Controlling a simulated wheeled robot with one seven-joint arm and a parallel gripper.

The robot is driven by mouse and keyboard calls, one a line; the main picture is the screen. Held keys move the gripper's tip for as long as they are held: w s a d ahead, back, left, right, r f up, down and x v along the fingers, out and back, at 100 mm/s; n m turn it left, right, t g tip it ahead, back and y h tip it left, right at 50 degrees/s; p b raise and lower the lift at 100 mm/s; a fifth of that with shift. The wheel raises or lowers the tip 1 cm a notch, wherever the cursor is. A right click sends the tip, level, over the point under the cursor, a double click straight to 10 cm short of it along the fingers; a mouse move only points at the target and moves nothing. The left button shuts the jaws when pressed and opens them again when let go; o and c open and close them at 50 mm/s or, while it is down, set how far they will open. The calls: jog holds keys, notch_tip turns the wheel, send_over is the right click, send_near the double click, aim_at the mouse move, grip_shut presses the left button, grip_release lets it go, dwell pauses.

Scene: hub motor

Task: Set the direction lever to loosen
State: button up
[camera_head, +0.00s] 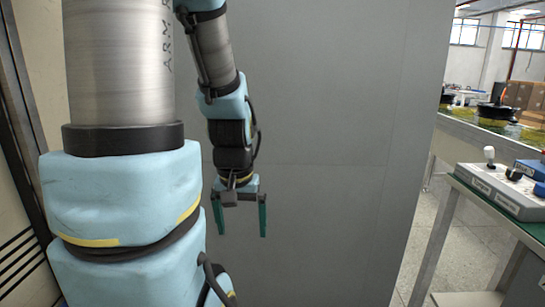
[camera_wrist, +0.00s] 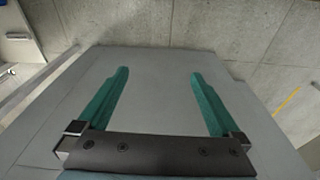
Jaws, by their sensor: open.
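A lever with a white knob (camera_head: 489,153) stands upright on a grey control box (camera_head: 500,186) at the right of the head view. The box has labels on its front, too small to read, so I cannot tell which setting the lever is at. My gripper (camera_head: 241,222) hangs in front of a grey panel in the middle of the head view, well to the left of the box. Its two green fingers are apart with nothing between them. The wrist view also shows my gripper (camera_wrist: 157,75) open and empty over a grey surface. The lever cannot be made out there.
The box sits on a green-topped table (camera_head: 480,200) with metal legs. A blue box (camera_head: 532,168) with a dark knob is beside it. A large grey panel (camera_head: 320,150) fills the middle. Behind are a bench with dark round parts (camera_head: 497,112) and brown cartons (camera_head: 525,95).

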notch_tip(320, 180, up, 5)
jog(key=p, duration=0.3)
jog(key=shift+r, duration=0.2)
